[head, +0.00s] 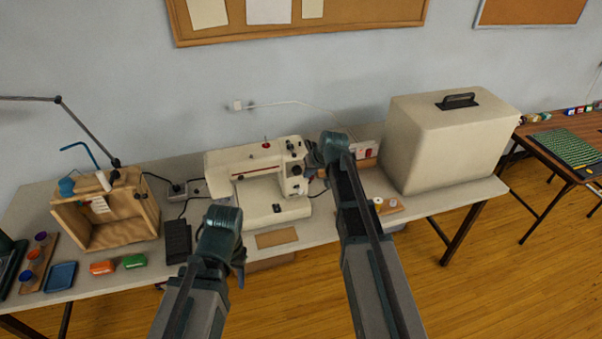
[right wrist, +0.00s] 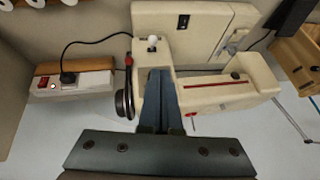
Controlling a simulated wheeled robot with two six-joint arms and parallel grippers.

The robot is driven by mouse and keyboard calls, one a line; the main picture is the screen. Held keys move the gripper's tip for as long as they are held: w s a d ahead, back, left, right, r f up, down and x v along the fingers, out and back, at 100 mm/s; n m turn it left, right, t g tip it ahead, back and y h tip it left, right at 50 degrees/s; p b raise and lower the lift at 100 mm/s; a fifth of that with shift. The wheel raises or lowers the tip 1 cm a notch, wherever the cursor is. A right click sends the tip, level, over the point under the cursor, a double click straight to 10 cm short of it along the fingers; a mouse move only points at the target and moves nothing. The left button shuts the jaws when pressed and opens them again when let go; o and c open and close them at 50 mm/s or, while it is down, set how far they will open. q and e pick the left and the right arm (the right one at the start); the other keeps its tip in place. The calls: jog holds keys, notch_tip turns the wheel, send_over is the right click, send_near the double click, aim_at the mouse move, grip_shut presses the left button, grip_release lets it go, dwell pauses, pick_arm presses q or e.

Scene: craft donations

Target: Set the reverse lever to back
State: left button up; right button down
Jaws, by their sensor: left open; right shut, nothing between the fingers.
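The cream sewing machine (head: 262,168) stands at the middle of the table. In the right wrist view, the machine (right wrist: 215,92) appears from above, with its base towards the top of the picture. A small white knob (right wrist: 152,41), possibly the reverse lever, protrudes from the pillar's front; which way it is set cannot be told. In the head view, my right gripper hides part of the pillar side. My right gripper (right wrist: 158,74) is shut and empty, above the pillar, just short of the knob in the picture. My left gripper (head: 240,272) is open and empty, in front of the table.
A dark handwheel (right wrist: 122,100) is on the machine's side. A large cream case (head: 445,145) stands to the right, with a power strip (right wrist: 65,85) nearer the machine. A black foot pedal (head: 178,242) and a wooden box (head: 125,235) are to the left.

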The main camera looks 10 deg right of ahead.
jog(key=shift+w+d+r+t, duration=0.3)
jog(key=shift+w+d+r, duration=0.35)
jog(key=shift+w+d, duration=0.3)
jog(key=w+a+f+b, duration=0.2)
jog(key=w+f+b, duration=0.2)
jog(key=f+b, duration=0.8)
jog(key=shift+f, duration=0.15)
jog(key=shift+a, duration=0.1)
